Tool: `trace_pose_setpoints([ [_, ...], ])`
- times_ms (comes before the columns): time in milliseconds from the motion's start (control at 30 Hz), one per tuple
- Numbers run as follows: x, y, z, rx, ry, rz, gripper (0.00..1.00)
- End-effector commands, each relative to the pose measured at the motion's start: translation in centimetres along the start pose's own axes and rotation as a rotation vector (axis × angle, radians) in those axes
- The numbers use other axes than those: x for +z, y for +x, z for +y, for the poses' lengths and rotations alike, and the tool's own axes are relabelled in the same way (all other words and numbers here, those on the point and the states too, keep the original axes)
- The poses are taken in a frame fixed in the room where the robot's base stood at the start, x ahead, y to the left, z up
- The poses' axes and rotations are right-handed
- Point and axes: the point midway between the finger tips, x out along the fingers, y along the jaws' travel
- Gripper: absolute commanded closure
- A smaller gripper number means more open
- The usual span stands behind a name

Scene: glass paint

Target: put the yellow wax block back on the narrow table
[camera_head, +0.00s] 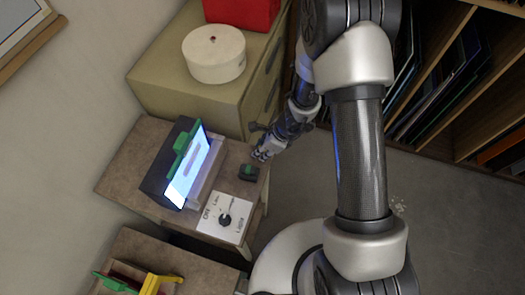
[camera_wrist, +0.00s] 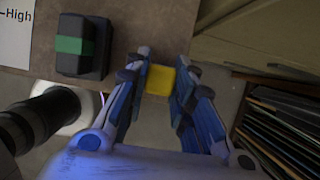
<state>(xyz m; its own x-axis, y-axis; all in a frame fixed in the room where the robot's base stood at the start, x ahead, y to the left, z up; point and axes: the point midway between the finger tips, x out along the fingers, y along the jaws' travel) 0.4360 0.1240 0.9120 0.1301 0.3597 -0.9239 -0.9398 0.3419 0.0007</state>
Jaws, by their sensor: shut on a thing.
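The yellow wax block (camera_wrist: 160,79) sits between the fingers of my gripper (camera_wrist: 158,84) in the wrist view, and the fingers are shut on it. In the head view my gripper (camera_head: 262,156) is at the right edge of a small brown table (camera_head: 133,160). The fingers hide the yellow block there. The brown table top also shows in the wrist view (camera_wrist: 135,22), with its edge close to the block. I cannot tell whether the block touches the table.
A black block with a green band (camera_head: 248,173) stands near my gripper on the table. A lit screen box (camera_head: 194,170) and a dial panel (camera_head: 225,217) are on it too. A cabinet (camera_head: 160,90) stands behind. Another table (camera_head: 190,270) holds a tray.

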Motion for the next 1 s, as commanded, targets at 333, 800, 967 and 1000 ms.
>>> trace_pose_setpoints([
  [333, -0.07, 0.23, -0.03, -0.001, -0.001, -0.001, 1.00],
  [800, -0.05, 0.17, -0.02, -0.001, 0.000, -0.001, 0.57],
  [967, -0.04, 0.13, -0.02, -0.001, 0.000, -0.001, 0.57],
  [1000, 0.00, 0.04, -0.02, 0.000, 0.000, -0.001, 0.57],
])
